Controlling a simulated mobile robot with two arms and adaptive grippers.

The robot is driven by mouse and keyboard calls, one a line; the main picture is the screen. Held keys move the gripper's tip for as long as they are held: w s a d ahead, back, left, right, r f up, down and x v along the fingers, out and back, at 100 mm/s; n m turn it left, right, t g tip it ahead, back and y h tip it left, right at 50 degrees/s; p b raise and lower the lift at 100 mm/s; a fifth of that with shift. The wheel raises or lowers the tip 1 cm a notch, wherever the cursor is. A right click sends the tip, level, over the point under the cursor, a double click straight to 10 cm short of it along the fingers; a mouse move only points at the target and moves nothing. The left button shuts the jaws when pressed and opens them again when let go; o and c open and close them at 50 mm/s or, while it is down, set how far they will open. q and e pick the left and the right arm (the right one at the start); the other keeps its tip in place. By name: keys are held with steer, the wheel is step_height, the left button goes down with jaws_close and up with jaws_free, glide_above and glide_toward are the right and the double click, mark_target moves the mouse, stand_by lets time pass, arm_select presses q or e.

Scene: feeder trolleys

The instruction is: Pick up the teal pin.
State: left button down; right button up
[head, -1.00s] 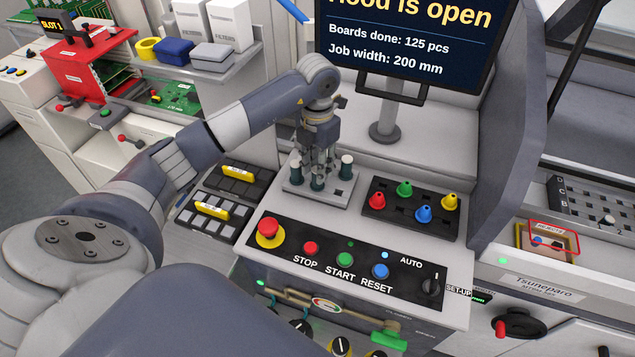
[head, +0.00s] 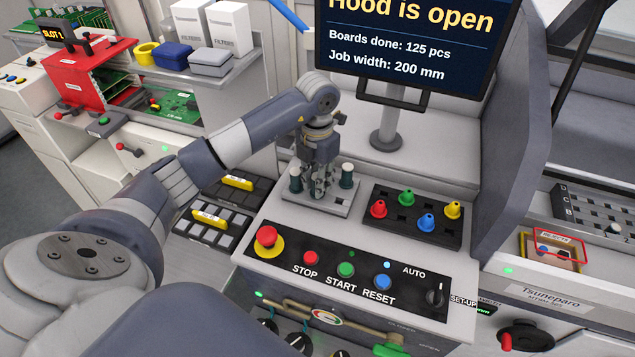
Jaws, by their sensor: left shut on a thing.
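My left gripper (head: 318,192) points down over a light grey pin block (head: 340,207) with dark holes. Its fingers are shut on a teal pin, which is mostly hidden between them; I cannot tell whether it is clear of the block. Two other dark teal pins with pale tops stand upright in the block, one left of the fingers (head: 295,180) and one right of them (head: 347,177). My right gripper is not in view.
A dark tray (head: 390,233) with red, green, blue and yellow pegs lies right of the block. A button panel with a red emergency stop (head: 267,238) lies in front. The monitor (head: 410,45) stands behind. Black racks with yellow labels (head: 210,219) lie left.

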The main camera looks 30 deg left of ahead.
arm_select(q)
steer(key=shift+r+b, duration=0.45)
steer(key=shift+r, duration=0.2)
steer(key=shift+d+r+b, duration=0.35)
steer(key=shift+r+b, duration=0.25)
steer(key=shift+r, duration=0.25)
steer(key=s+d+r+b, duration=0.1)
steer(key=s+d+b, duration=0.2)
steer(key=d, duration=1.1)
steer(key=shift+s+d+r, duration=0.35)
steer(key=shift+s+d, duration=0.05)
steer(key=shift+s, duration=0.05)
